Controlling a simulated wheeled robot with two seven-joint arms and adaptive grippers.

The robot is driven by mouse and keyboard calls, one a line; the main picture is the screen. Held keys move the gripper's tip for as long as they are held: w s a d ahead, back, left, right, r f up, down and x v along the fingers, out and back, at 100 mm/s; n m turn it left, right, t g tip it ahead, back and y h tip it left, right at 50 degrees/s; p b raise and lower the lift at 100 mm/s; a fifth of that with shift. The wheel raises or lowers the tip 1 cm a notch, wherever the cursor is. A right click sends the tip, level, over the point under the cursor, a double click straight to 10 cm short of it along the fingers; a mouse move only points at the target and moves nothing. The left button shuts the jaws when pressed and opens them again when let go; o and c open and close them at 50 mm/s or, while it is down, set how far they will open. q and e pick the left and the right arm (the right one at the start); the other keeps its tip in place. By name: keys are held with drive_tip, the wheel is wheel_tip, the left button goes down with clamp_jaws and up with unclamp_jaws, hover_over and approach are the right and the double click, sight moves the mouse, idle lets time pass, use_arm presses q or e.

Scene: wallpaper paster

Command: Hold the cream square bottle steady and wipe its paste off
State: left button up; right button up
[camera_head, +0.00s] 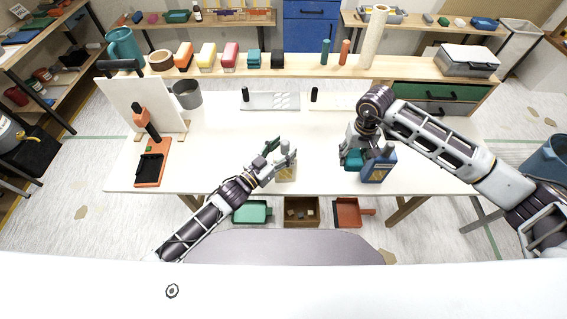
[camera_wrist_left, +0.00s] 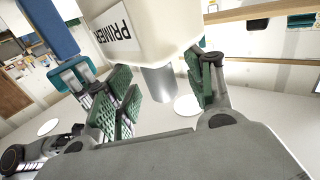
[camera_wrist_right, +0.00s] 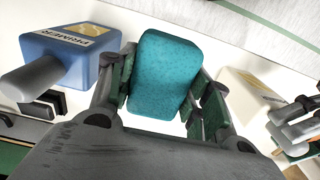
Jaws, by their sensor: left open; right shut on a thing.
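The cream square bottle (camera_head: 287,173) stands near the table's front edge, its grey cap upward. In the left wrist view the bottle (camera_wrist_left: 150,30) shows a PRIMER label, and its cap (camera_wrist_left: 160,84) is between the fingers. My left gripper (camera_head: 281,155) is open around the cap, with no clear grip. My right gripper (camera_head: 356,148) is shut on a teal sponge (camera_wrist_right: 163,75), held right of the cream bottle and apart from it. The cream bottle (camera_wrist_right: 252,90) also shows in the right wrist view. I cannot make out paste on it.
A blue PRIMER bottle (camera_head: 378,166) stands close beside my right gripper. An orange-black tool (camera_head: 150,168) and a grey cup (camera_head: 187,94) are at the left. Several coloured items line the back shelf (camera_head: 300,66). The table's middle is clear.

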use_arm(q)
drive_tip(key=shift+w+d, duration=0.4)
drive_tip(key=shift+w, duration=0.05)
idle(0.3)
clamp_jaws()
idle(0.9)
